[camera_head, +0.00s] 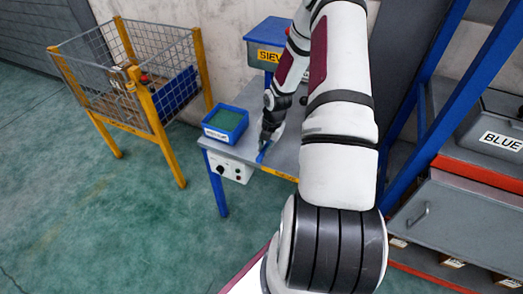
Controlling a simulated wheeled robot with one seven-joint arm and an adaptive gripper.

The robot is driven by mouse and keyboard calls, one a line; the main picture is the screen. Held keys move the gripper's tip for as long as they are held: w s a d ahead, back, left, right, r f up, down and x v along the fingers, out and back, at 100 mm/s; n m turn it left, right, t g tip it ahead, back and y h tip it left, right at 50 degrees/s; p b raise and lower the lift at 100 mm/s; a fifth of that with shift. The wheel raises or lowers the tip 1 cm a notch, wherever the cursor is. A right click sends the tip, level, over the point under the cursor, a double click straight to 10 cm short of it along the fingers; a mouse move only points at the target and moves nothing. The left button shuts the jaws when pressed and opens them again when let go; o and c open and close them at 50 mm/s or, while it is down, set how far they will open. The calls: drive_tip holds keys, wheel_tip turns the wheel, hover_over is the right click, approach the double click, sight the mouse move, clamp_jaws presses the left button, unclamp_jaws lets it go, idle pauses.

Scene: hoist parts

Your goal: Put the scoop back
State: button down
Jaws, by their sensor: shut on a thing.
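My gripper (266,143) points down over the front part of the grey table (233,153), just right of a blue tray. It is shut on a small blue thing (262,156), which looks like the scoop. Only a short blue piece shows below the fingers, close to the table top; I cannot tell whether it touches the table. The rest of it is hidden by the gripper or too small to make out.
The blue tray (208,132) with a green inside and a white label stands on the table's left corner. A blue box marked SIEV (264,56) stands behind. A yellow-posted wire cage (134,88) is at left. Blue rack posts (462,105) rise at right.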

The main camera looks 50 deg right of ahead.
drive_tip(key=shift+w+d+f, duration=0.1)
drive_tip(key=shift+w+d, duration=0.1)
drive_tip(key=shift+w, duration=0.4)
drive_tip(key=shift+w+d+f, duration=0.1)
drive_tip(key=shift+w+d, duration=0.05)
drive_tip(key=shift+w, duration=0.45)
drive_tip(key=shift+f, duration=1.7)
drive_tip(key=shift+f, duration=0.15)
drive_tip(key=c, duration=1.6)
unclamp_jaws()
